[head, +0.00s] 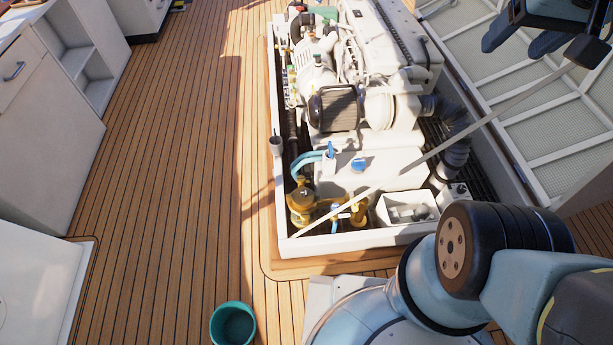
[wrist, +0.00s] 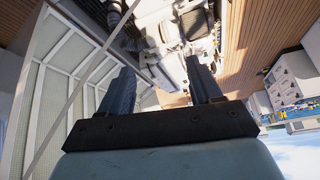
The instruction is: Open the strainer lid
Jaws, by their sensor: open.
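The strainer (head: 301,203) is a brass-coloured body at the near left corner of the engine bay in the head view. Its lid is on top and too small to make out clearly. A second brass fitting (head: 357,208) stands just right of it. My gripper (head: 513,42) is at the top right of the head view, high up and far from the strainer. In the wrist view my gripper (wrist: 165,88) shows two dark fingers spread apart with nothing between them. The strainer cannot be made out in the wrist view.
The white engine (head: 375,45) fills the open bay. A thin grey strut (head: 450,135) slants across the bay. The raised hatch panel (head: 515,75) stands at the right. A white box (head: 408,211) sits right of the fittings. A teal bucket (head: 232,325) stands on the clear wooden deck (head: 165,190).

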